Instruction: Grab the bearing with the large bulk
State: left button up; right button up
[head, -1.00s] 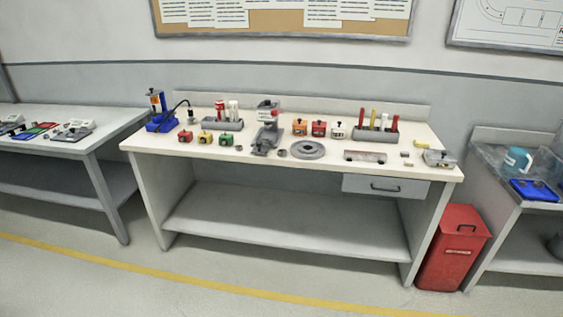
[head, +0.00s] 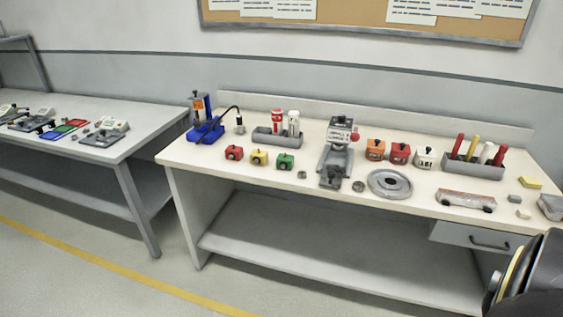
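A large grey ring-shaped disc (head: 390,184) lies flat on the white workbench (head: 215,174), right of centre. A small grey ring-like piece (head: 301,175) lies left of the grey press-like device (head: 337,155). Another small dark round piece (head: 358,186) lies between that device and the large disc. These small pieces are too small to tell whether they are bearings. Nothing holds any of them. Neither of my grippers shows in the head view.
Red, yellow and green blocks (head: 259,158) stand at the left. Behind the disc are several coloured blocks (head: 400,153) and a grey holder (head: 472,169). A toy-like wagon (head: 466,200) is to its right. A dark rounded part, probably my arm, fills the lower right corner.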

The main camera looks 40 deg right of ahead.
aim_at(359, 186)
jog(key=z, duration=0.15)
jog(key=i, duration=1.3)
jog(key=z, duration=0.75)
